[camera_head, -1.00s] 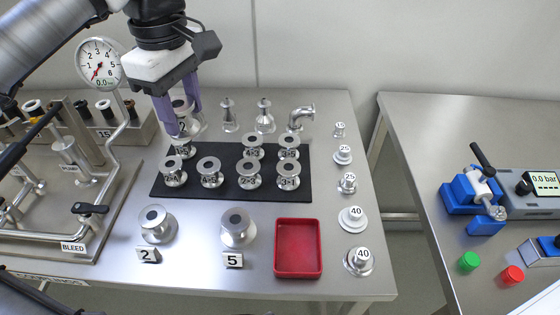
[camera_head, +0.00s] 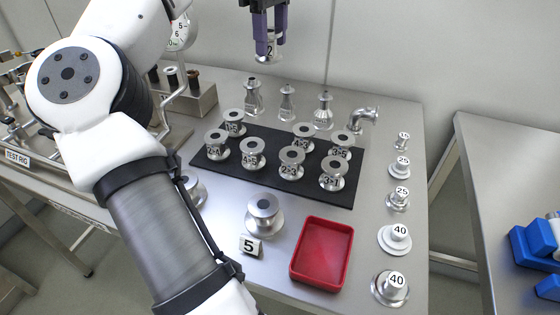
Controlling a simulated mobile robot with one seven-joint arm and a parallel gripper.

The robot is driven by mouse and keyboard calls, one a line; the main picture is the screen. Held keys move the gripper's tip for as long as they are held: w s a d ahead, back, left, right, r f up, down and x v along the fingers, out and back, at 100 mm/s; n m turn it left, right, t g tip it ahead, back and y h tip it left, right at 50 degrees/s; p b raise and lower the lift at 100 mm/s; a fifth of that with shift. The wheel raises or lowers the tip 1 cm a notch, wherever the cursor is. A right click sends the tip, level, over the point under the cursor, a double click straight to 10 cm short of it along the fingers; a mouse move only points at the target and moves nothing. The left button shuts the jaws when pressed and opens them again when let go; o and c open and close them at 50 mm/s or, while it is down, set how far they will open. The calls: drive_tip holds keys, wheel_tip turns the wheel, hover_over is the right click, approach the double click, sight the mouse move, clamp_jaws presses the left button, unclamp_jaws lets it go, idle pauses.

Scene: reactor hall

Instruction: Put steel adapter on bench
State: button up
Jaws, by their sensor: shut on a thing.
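My gripper (camera_head: 268,38), with purple fingers, is shut on a steel adapter (camera_head: 267,53) at the top middle. The adapter is a flanged metal piece with a partly readable label showing a 2. It hangs upright, clear of the bench, in front of the back wall. The steel bench (camera_head: 408,215) spans the middle of the view. Several similar labelled adapters stand on its black mat (camera_head: 270,190), among them 1-5, 2-4, 4-5, 4-3, 3-5, 2-3 and 3-1. The fingers hide part of the held adapter.
A red tray (camera_head: 322,252) and a large flange (camera_head: 264,215) by a 5 plate stand in front of the mat. Several fittings and an elbow (camera_head: 364,118) line the back. Numbered caps line the right edge. My arm covers the left front.

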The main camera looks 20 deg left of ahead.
drive_tip(key=f, duration=1.9)
drive_tip(key=shift+a+f, duration=0.4)
drive_tip(key=shift+f, duration=0.1)
drive_tip(key=o, duration=1.1)
wheel_tip(320, 180, up, 12)
drive_tip(key=shift+b, duration=0.4)
